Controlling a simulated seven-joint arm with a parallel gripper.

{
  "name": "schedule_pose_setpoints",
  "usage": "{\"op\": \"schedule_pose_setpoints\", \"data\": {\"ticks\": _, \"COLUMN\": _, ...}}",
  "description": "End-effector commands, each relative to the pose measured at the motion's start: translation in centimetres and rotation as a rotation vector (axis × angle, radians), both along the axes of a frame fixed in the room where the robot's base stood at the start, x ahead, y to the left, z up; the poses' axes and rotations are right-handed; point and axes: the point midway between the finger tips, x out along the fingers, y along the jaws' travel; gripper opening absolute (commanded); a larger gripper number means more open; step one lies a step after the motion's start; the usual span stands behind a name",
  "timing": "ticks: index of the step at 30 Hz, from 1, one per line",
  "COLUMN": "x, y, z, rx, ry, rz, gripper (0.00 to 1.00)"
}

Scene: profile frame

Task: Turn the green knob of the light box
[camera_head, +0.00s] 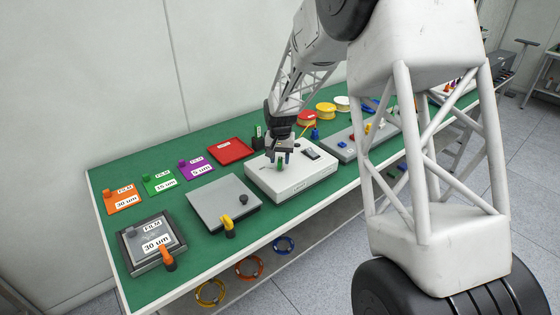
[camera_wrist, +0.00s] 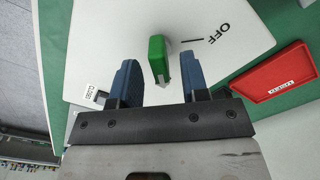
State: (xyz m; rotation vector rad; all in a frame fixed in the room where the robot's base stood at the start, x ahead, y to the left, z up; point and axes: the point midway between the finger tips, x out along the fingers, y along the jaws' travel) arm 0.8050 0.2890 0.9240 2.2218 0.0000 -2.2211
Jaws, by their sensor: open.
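The light box (camera_head: 292,184) is a white box on the green table, near the middle. Its green knob (camera_wrist: 158,58) stands up from the top face in the wrist view, with the word OFF and a short black line (camera_wrist: 192,41) to its right. The knob also shows small in the head view (camera_head: 280,164), below my gripper. My gripper (camera_head: 279,156) is above the box, pointing down. In the wrist view my gripper (camera_wrist: 158,80) is open, its two blue fingers on either side of the knob, with gaps visible. I cannot tell how deep the fingers reach.
A red tray (camera_head: 231,151) lies behind the box. A grey box with a yellow handle (camera_head: 228,224) stands to the left, and a grey panel with coloured parts (camera_head: 350,142) to the right. Film sheets (camera_head: 122,198) lie at the far left.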

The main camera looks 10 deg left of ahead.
Motion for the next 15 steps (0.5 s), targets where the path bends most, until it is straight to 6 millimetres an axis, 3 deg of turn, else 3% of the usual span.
{"op": "schedule_pose_setpoints", "data": {"ticks": 6, "x": 0.00, "y": 0.00, "z": -1.15, "rx": 0.000, "ry": 0.000, "rz": 0.000, "gripper": 0.41}}
{"op": "schedule_pose_setpoints", "data": {"ticks": 15, "x": -0.01, "y": 0.00, "z": -1.27, "rx": 0.000, "ry": 0.000, "rz": 0.000, "gripper": 0.41}}
